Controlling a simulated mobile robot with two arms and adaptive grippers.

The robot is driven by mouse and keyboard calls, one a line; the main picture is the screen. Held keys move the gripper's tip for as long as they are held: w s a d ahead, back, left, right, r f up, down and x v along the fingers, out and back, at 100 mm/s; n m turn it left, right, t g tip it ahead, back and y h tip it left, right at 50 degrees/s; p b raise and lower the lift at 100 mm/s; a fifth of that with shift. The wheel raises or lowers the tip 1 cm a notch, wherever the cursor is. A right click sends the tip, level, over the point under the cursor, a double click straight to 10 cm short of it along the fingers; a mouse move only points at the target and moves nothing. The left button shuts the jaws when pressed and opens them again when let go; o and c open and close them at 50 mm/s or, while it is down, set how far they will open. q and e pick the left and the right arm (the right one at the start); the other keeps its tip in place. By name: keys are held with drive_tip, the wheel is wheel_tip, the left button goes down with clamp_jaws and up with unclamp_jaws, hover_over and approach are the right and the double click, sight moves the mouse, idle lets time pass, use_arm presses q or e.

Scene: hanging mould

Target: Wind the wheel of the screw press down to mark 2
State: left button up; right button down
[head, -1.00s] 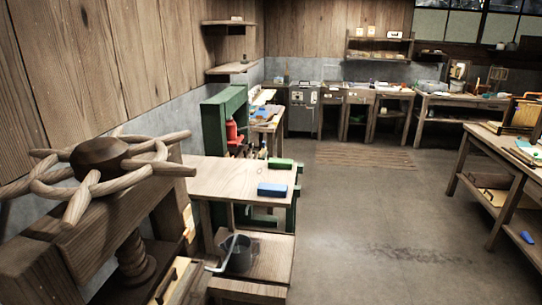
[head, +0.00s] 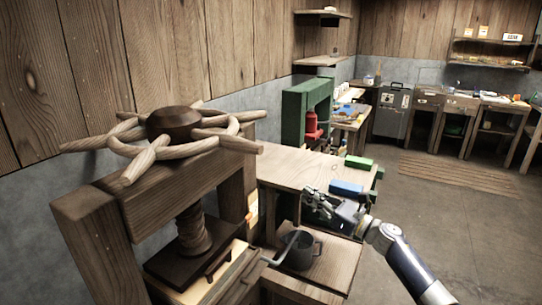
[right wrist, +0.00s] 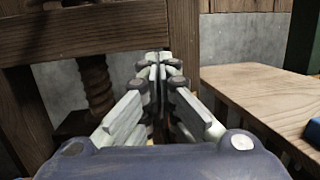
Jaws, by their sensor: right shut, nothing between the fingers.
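The wooden wheel (head: 190,146) of the screw press, with a dark hub and several spokes, sits on top of the press frame (head: 87,215) at the left of the head view. Its threaded screw (head: 192,232) runs down to a dark plate (head: 185,262); the screw also shows in the right wrist view (right wrist: 96,88). I cannot make out mark 2. My right gripper (head: 312,198) is shut and empty, to the right of the press and apart from the wheel, over the bench area. In the right wrist view its fingers (right wrist: 158,62) meet. My left gripper is not in view.
A wooden bench (head: 285,168) carries a blue block (head: 346,188) and a green block (head: 359,162). A green press (head: 297,110) stands behind.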

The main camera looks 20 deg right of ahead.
drive_tip(key=s+a+r+n+g+y+b, duration=0.1)
drive_tip(key=s+a+r+n+g+y, duration=0.15)
drive_tip(key=r+n, duration=0.6)
drive_tip(key=s+a+r+n+g+y, duration=0.1)
drive_tip(key=s+r+n+g+y, duration=0.15)
drive_tip(key=r+n, duration=0.65)
drive_tip(key=w+a+r+n+p, duration=0.1)
drive_tip(key=w+a+p, duration=0.2)
drive_tip(key=a+p, duration=0.4)
drive_tip(key=a, duration=0.3)
drive_tip(key=shift+w+a, duration=0.25)
drive_tip(key=shift+a, duration=0.1)
